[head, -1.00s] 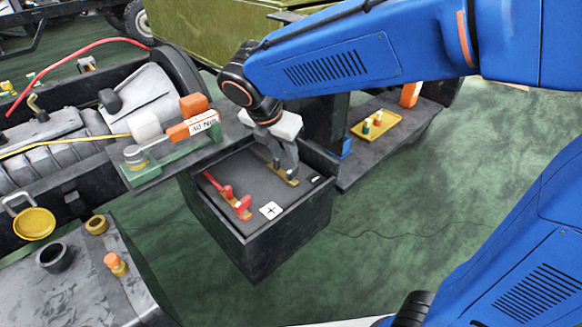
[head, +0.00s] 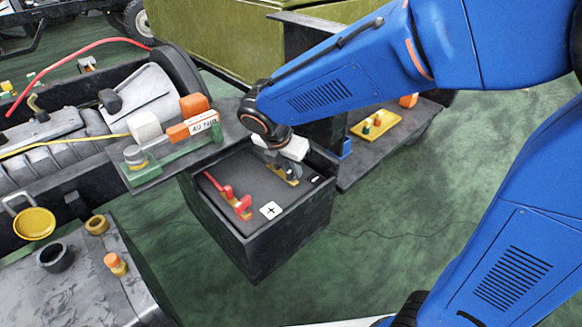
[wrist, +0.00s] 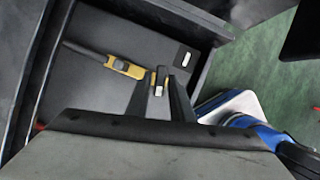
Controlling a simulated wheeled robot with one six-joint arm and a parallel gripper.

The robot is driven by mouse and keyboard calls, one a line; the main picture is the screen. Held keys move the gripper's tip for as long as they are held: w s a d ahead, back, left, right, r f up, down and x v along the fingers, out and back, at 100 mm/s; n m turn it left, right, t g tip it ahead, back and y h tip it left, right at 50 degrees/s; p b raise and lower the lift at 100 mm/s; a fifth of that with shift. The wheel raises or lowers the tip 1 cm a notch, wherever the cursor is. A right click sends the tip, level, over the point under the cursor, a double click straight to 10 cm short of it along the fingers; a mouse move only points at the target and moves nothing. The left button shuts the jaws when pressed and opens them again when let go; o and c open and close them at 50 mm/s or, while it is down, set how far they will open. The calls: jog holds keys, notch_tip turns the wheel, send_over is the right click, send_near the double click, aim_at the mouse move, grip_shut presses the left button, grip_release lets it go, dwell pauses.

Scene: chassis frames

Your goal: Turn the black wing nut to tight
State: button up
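The black battery box (head: 268,241) stands open-topped in the middle of the head view. My gripper (head: 281,170) reaches down to the brass clamp (head: 291,181) on its minus side. In the wrist view, the brass clamp (wrist: 132,70) has a dark cable at its left and a dark rounded knob on top. My gripper's two dark fingers (wrist: 161,83) stand at the clamp's right end, with a small brass and pale piece between them. I cannot make out the black wing nut clearly, nor whether the fingers press on it.
A red clamp (head: 236,203) sits on the plus side, beside the plus label (head: 271,210). An orange and green torque fixture (head: 190,129) is on a shelf to the left. A yellow tray (head: 376,125) lies at the right. Box walls surround the gripper closely.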

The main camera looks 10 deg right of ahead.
grip_shut()
jog(key=shift+m, duration=0.4)
jog(key=shift+o, duration=2.1)
grip_release()
jog(key=v, duration=1.7)
jog(key=shift+a+r, duration=0.2)
